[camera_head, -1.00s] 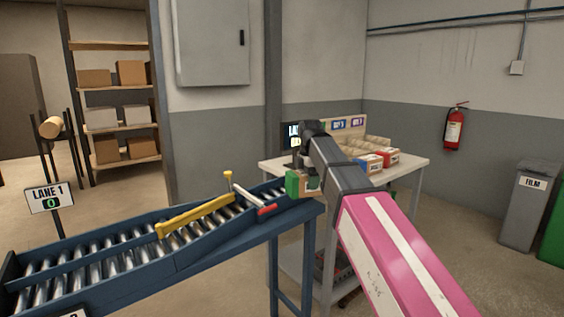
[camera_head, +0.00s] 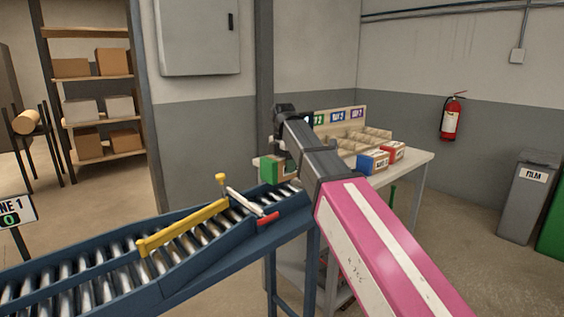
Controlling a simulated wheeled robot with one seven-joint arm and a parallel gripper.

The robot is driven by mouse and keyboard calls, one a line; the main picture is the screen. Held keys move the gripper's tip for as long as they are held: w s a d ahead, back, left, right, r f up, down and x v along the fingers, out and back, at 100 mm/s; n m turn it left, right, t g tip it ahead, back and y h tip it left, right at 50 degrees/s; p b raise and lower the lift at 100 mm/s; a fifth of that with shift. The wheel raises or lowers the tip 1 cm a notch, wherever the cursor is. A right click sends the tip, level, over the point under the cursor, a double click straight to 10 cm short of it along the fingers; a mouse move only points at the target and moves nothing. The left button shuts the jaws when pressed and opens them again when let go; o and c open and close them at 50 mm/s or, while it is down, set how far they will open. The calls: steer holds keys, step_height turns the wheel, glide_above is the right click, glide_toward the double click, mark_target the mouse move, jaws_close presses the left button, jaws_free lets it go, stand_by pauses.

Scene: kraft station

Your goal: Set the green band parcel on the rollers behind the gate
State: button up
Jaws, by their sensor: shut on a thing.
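The green band parcel (camera_head: 269,167) is a small box with a green face and a brown cardboard part. My gripper (camera_head: 279,150) is shut on it and holds it at the upper right end of the blue roller conveyor; the fingers are mostly hidden by the arm. I cannot tell whether the parcel touches the rollers (camera_head: 282,191). A yellow bar (camera_head: 182,229) lies slantwise over the conveyor. A white bar with a red end (camera_head: 247,203) crosses the conveyor between the yellow bar and the parcel. I cannot tell which bar is the gate.
A white table (camera_head: 412,167) behind my arm holds a blue-banded box (camera_head: 373,162), a red-banded box (camera_head: 392,151) and a divided tray. The conveyor's blue side rail (camera_head: 215,262) runs to the lower left. A lane sign (camera_head: 17,212) stands at the left edge.

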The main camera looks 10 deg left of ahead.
steer(key=shift+w+d+f, duration=0.1)
steer(key=shift+d+f, duration=0.05)
steer(key=shift+f, duration=2.75)
steer(key=o, duration=1.1)
